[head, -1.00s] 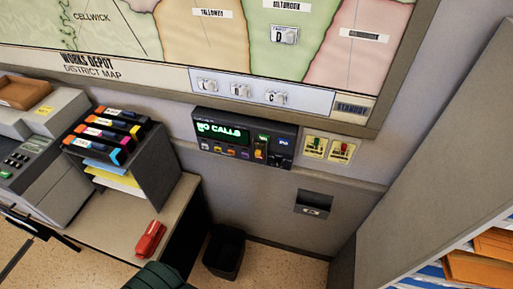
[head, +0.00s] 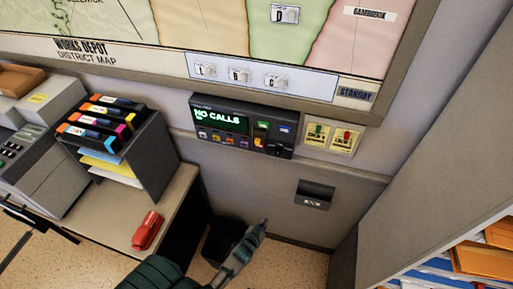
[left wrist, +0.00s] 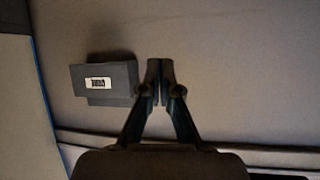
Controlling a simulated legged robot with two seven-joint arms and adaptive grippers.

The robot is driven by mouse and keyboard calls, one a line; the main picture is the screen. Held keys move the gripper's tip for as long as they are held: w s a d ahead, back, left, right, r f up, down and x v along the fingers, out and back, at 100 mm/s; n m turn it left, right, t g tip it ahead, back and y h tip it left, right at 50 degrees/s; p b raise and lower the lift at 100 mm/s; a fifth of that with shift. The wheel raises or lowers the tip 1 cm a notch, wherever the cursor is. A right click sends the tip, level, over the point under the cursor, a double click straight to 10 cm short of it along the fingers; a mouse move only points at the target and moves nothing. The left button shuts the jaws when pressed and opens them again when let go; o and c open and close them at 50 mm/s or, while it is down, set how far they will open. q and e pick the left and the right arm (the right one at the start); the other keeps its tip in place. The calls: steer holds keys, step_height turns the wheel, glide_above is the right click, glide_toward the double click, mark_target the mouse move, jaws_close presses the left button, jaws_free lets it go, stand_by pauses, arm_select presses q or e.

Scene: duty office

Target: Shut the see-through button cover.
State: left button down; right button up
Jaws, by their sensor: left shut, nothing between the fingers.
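A dark wall panel (head: 223,135) has a lit "NO CALLS" display, small coloured buttons and an orange control (head: 259,143) at its right part. Two yellow plates with a green button (head: 317,133) and a red button (head: 346,139) are to its right. The see-through cover is too small to make out, and I cannot tell its position. My left gripper (head: 264,224) is below the panel, apart from it, shut and empty. In the left wrist view its fingers (left wrist: 160,80) are together in front of the bare wall. My right gripper is not in view.
A dark labelled wall box (head: 314,194) is up and right of my left gripper. A black bin (head: 222,238) stands below.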

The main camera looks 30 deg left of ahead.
arm_select(q)
steer(key=w+a+r+n+t+y+b, duration=0.1)
steer(key=w+r+t, duration=0.1)
steer(key=r, duration=0.8)
steer(key=w+a+r+t, duration=0.2)
steer(key=r+t, duration=0.1)
steer(key=r, duration=0.7)
steer(key=n+t+y+b, duration=0.1)
steer(key=n+t+y, duration=0.2)
steer(key=t+y, duration=0.1)
glide_toward(259, 133)
steer(key=s+r, duration=0.3)
steer(key=s, duration=0.1)
steer(key=shift+m, duration=0.3)
steer(key=x, duration=0.3)
steer(key=p+x, duration=0.1)
steer(key=x, duration=0.2)
steer(key=p+x, duration=0.1)
steer(key=x, duration=0.2)
steer(key=shift+w+d, duration=0.35)
steer(key=f, duration=0.2)
steer(key=shift+w+a+f+b, duration=0.1)
steer(key=shift+w+f+b, duration=0.2)
steer(key=shift+f+b, duration=0.1)
steer(key=shift+f, duration=0.7)
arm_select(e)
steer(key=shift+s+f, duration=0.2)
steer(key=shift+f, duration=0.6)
